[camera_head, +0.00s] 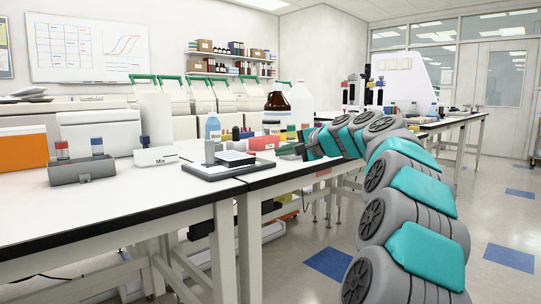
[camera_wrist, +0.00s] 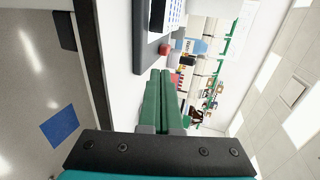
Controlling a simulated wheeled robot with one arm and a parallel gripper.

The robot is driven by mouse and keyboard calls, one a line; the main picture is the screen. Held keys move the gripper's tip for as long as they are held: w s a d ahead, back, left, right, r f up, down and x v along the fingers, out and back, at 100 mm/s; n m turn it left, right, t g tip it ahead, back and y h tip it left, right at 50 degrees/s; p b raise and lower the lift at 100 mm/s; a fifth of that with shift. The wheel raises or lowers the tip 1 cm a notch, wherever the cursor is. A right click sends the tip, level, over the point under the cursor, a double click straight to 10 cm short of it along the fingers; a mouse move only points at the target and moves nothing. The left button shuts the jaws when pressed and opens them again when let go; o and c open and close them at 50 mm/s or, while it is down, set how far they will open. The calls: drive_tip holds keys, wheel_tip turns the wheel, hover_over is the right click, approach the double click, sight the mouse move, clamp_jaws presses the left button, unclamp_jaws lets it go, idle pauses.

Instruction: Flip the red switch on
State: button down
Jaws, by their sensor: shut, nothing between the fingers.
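My gripper (camera_head: 288,151) is at the front right of the bench, just right of a dark flat device (camera_head: 212,172) with a white plate on it. In the wrist view its green fingers (camera_wrist: 161,74) are together with nothing between them. A small red part (camera_wrist: 164,49) shows just beyond the fingertips, beside the device edge; I cannot tell if it is a switch. No clearly readable red switch shows.
A red box (camera_head: 262,143), a blue-labelled bottle (camera_head: 213,131), a brown bottle (camera_head: 278,109) and a white jug (camera_head: 301,104) stand behind the device. A white "Mix" box (camera_head: 156,156) is to its left. The bench's front-left surface is clear.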

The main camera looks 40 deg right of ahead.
drive_tip(key=shift+v, duration=1.85)
